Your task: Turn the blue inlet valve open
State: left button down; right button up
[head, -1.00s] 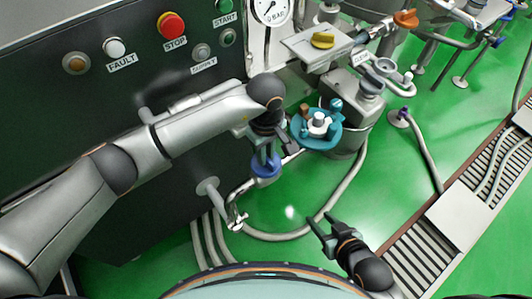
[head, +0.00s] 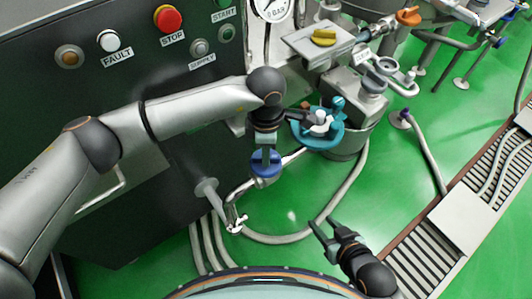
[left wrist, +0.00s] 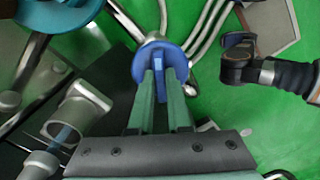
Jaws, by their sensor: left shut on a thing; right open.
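The blue inlet valve (head: 266,162) is a round blue handle on a bent steel pipe beside the dark cabinet. My left gripper (head: 266,148) is above it, pointing down, with its fingers at the handle. In the left wrist view the two fingers (left wrist: 165,90) are shut on the raised bar across the blue handle (left wrist: 146,62). The lower part of the handle is hidden behind the fingers. My right gripper (head: 328,230) is open and empty over the green floor at the lower middle; it also shows in the left wrist view (left wrist: 238,45).
The dark cabinet (head: 120,160) with STOP (head: 168,18) and FAULT (head: 109,41) buttons stands left. A teal-topped unit (head: 318,138) is close right of the valve. A grey hose (head: 350,185) curves over the floor. A drain grate (head: 420,250) lies at right.

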pick_arm(q)
jog(key=n, duration=0.4)
jog(key=shift+n+b, duration=0.35)
jog(key=shift+n, duration=1.25)
jog(key=c, duration=0.9)
grip_release()
jog(key=shift+o, duration=0.2)
jog(key=shift+r, duration=0.1)
